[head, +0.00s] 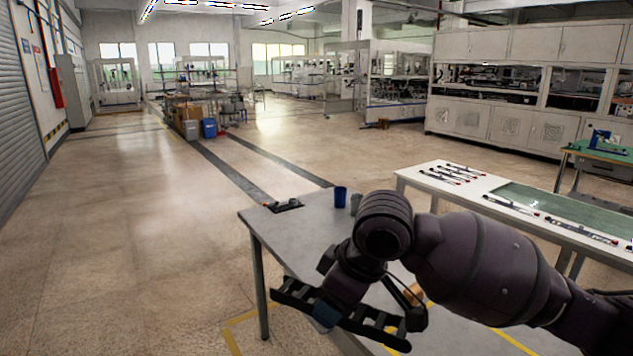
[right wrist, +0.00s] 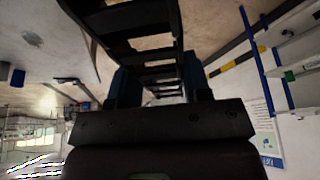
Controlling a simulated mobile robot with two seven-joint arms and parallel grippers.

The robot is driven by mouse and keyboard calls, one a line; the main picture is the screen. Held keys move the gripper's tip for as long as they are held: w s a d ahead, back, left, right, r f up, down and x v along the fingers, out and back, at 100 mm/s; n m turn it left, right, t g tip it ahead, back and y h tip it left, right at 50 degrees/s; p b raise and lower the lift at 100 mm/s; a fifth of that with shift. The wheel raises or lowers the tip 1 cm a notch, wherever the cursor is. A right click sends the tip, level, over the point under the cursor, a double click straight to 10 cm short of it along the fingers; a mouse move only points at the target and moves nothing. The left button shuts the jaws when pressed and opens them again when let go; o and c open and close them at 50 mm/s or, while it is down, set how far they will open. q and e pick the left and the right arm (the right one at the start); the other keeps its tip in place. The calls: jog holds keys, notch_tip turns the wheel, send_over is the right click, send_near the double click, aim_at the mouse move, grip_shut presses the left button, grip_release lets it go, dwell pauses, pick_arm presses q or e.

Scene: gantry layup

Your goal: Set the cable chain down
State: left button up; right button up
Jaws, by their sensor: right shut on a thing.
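The cable chain (head: 381,329) is a black, ladder-like strip of links. In the head view it slants down to the right, below my right forearm. My right gripper (head: 327,314) is shut on it near its middle. In the right wrist view the chain (right wrist: 150,43) runs between the two dark blue fingers of the gripper (right wrist: 158,88) and up out of the picture. The chain crosses the left edge of the grey table (head: 300,226) in the picture; it seems held above, but I cannot tell how high. My left gripper is out of view.
A blue cup (head: 340,197), a grey cup (head: 355,204) and a small black item (head: 285,205) stand at the table's far end. My arm hides much of the tabletop. A white table (head: 420,182) with several slim parts stands to the right. The floor at left is open.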

aim_at(401, 318)
jog(key=d+f+m+h, duration=0.1)
jog(key=d+m, duration=0.2)
jog(key=d+f+m+t+h, duration=0.1)
jog(key=d+f+m, duration=0.1)
jog(key=d+m, duration=0.1)
jog(key=d+f+m+t+h, duration=0.1)
jog(key=d+m, duration=0.3)
jog(key=shift+w+d+f, duration=0.15)
jog(key=shift+w+d, duration=0.2)
jog(key=shift+d, duration=0.05)
jog(key=s+d+f+m+h, duration=0.1)
jog(key=s+d+f+m, duration=0.1)
jog(key=s+d+f, duration=0.2)
jog(key=d+f, duration=0.3)
jog(key=shift+s+f, duration=0.3)
jog(key=shift+s, duration=0.05)
jog(key=shift+d, duration=0.1)
